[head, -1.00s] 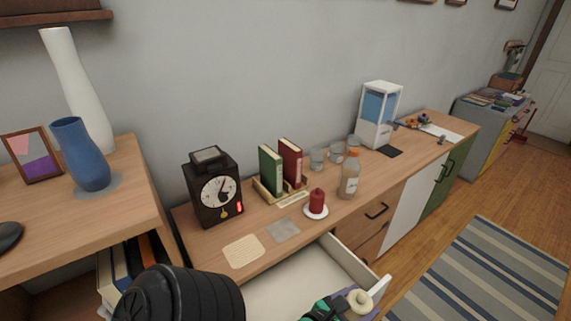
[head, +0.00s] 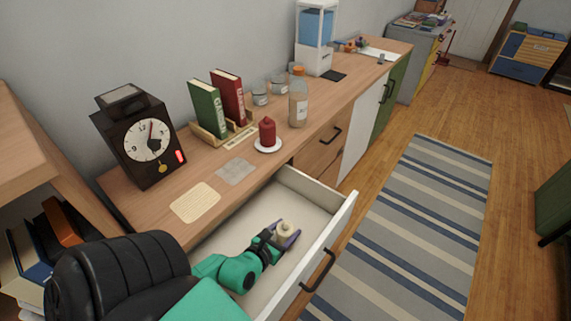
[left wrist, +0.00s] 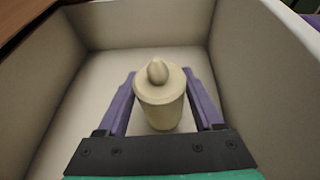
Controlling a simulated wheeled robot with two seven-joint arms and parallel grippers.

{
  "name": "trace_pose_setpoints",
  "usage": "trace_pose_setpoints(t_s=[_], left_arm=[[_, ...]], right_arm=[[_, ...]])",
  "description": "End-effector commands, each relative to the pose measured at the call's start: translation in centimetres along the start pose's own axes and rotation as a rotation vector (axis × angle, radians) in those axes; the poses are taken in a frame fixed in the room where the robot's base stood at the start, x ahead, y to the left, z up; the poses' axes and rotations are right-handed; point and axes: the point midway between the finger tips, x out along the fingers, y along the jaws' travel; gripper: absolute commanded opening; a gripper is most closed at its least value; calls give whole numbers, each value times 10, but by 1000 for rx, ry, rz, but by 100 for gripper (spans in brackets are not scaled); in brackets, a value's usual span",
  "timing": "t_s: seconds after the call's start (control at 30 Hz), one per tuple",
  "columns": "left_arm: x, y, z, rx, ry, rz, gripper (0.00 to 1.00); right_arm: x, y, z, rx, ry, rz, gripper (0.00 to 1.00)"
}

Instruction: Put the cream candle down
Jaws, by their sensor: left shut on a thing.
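The cream candle (head: 286,227) is held upright by my left gripper (head: 284,236), inside or just over the open white drawer (head: 228,237). In the left wrist view the candle (left wrist: 160,98) stands between the two purple fingers (left wrist: 160,103), with the pale drawer floor (left wrist: 105,75) and walls around it. The gripper is shut on the candle. Whether the candle's base touches the drawer floor is hidden. My right gripper is out of view.
The sideboard top above the drawer holds a black clock (head: 143,139), green and red books (head: 208,108), a red candle (head: 267,132) on a white plate and a bottle (head: 298,98). The drawer floor around the candle looks bare. A striped rug (head: 410,220) lies at right.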

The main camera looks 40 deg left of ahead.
Motion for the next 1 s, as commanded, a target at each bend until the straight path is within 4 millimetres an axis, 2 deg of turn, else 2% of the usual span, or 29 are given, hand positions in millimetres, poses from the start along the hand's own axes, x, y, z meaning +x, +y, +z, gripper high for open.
trace_pose_setpoints(t_s=[0.03,0.1,0.43,0.47,0.5,0.53,0.87,1.0], left_arm=[[5,0,-10,2,-1,-1,0],[8,0,-17,1,-2,0,0],[9,0,-22,0,-1,-1,0],[9,0,-21,0,1,-1,76],[9,0,-21,0,1,-1,91],[9,0,-21,0,1,-1,98],[8,0,-18,0,0,0,98],[-8,-1,-15,1,3,-2,98]], right_arm=[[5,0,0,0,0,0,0],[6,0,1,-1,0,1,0],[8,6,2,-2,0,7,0],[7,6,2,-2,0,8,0],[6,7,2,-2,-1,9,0],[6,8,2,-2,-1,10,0],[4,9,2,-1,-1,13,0],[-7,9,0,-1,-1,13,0]])
